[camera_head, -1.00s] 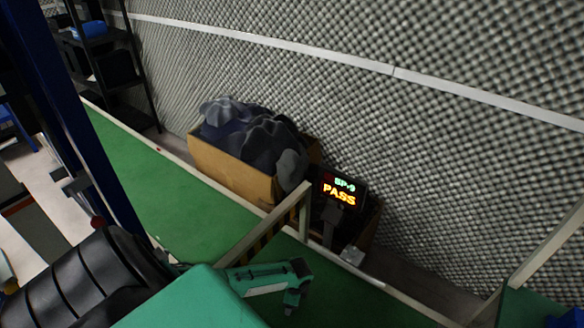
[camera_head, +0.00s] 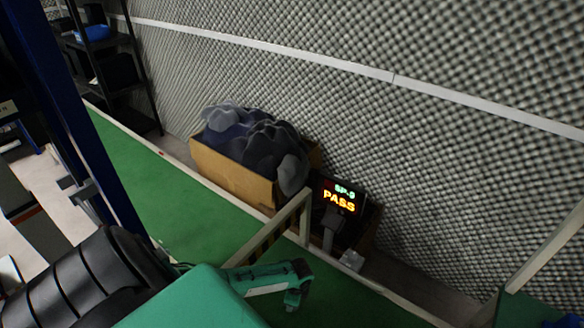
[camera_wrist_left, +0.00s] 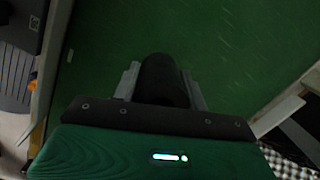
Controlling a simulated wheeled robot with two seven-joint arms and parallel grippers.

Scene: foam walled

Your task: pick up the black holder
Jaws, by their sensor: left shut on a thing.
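The black holder (camera_wrist_left: 158,78) shows in the left wrist view as a dark, rounded upright piece. My left gripper (camera_wrist_left: 162,88) is shut on it, with one grey finger on each side. The holder's lower part is hidden by the gripper's dark front edge. Behind it is a green surface. In the head view my left arm comes in from the lower left, and I cannot make out the holder there. My right gripper is in neither view.
A green surface (camera_head: 165,190) with a pale raised edge runs diagonally. Beyond it stand a cardboard box (camera_head: 235,172) of dark foam pieces and a lit PASS display (camera_head: 340,197). A foam wall (camera_head: 420,150) closes the back. A blue post (camera_head: 75,110) stands left.

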